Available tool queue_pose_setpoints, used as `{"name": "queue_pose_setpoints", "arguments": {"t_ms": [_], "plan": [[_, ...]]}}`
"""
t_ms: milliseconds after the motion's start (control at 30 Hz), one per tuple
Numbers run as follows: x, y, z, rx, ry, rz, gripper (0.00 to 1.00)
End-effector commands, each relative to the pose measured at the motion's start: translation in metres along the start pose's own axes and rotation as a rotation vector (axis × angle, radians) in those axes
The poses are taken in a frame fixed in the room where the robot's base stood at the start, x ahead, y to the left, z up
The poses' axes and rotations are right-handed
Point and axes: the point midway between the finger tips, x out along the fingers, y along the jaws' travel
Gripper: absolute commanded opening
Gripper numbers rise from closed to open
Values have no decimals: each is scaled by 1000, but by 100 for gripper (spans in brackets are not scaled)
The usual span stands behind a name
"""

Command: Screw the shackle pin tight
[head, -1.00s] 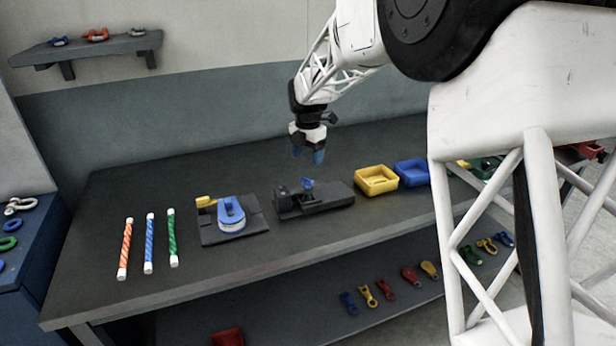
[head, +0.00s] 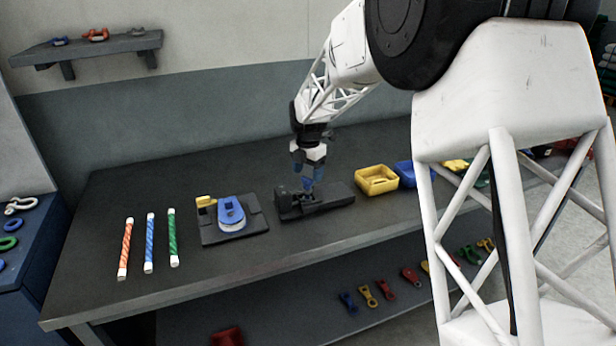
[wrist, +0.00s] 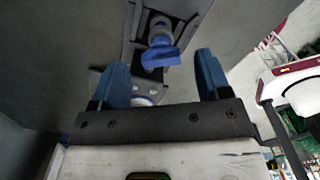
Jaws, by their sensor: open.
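The blue shackle pin (wrist: 160,58) shows its flat head in the wrist view, set at the dark fixture (head: 330,200) on the bench. In the head view the pin (head: 307,184) is just under my fingertips and partly hidden by them. My gripper (head: 309,172) points down over the fixture. In the wrist view my gripper (wrist: 162,75) is open, with one blue finger on either side and the pin head between and beyond them, apart from both. I cannot tell how deep the pin is threaded.
Left of the fixture lies a dark plate (head: 248,236) with a blue and white round part. A yellow bin (head: 376,180) and a blue bin (head: 405,173) stand to the right. Orange, blue and green striped rods lie at the left. The bench's (head: 200,285) front strip is clear.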

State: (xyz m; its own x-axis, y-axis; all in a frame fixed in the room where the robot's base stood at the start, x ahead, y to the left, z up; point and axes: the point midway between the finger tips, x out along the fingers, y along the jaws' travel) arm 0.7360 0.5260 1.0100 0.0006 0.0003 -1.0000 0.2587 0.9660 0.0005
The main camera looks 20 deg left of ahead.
Motion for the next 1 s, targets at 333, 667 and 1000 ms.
{"name": "queue_pose_setpoints", "arguments": {"t_ms": [333,667,1000], "plan": [[21,0,0,0,0,0,70],[21,0,0,0,0,0,58],[21,0,0,1,0,-1,21]]}}
